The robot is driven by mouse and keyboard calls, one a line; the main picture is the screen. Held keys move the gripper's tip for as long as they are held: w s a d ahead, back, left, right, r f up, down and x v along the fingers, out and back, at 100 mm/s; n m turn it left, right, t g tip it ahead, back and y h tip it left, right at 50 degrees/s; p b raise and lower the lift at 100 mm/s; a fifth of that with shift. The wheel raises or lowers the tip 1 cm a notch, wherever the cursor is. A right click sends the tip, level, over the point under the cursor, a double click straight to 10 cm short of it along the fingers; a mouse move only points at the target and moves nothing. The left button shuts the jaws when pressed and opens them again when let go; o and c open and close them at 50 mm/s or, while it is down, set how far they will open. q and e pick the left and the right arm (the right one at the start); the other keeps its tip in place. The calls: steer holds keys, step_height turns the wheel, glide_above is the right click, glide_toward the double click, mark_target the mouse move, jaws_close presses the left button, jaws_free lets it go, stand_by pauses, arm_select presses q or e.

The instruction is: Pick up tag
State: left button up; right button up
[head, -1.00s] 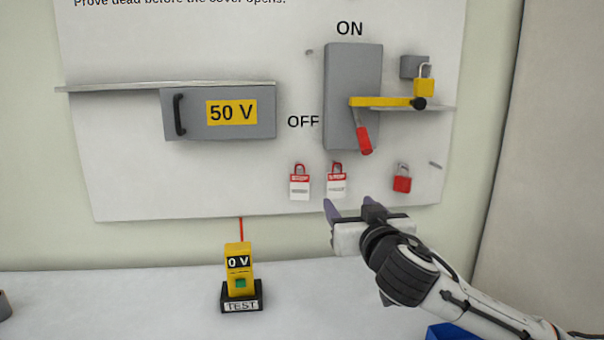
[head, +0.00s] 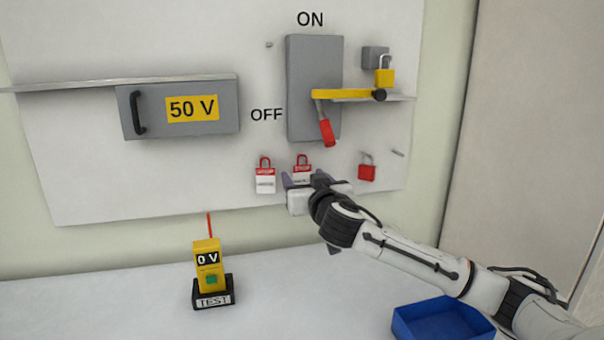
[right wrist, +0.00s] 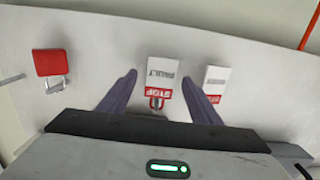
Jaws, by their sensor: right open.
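Two red-and-white tags hang on the white board. The left tag (head: 265,176) hangs clear in the head view. The right tag (head: 302,170) is partly hidden behind my right gripper (head: 305,179). In the right wrist view, the right tag (right wrist: 162,78) shows upside down with "STOP" and "FAULT" on it. It lies between the two open fingers of my right gripper (right wrist: 160,92), with a gap on each side. The other tag (right wrist: 214,82) is just beyond the right finger in that view. My left gripper is not in view.
A red padlock (head: 367,167) hangs right of the tags. Above are a grey switch box (head: 314,70) with a red handle (head: 326,132), a yellow bar and a yellow padlock (head: 384,77). A yellow tester (head: 207,262) and a blue bin (head: 440,322) stand on the bench.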

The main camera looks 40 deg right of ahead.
steer(key=c, duration=1.1)
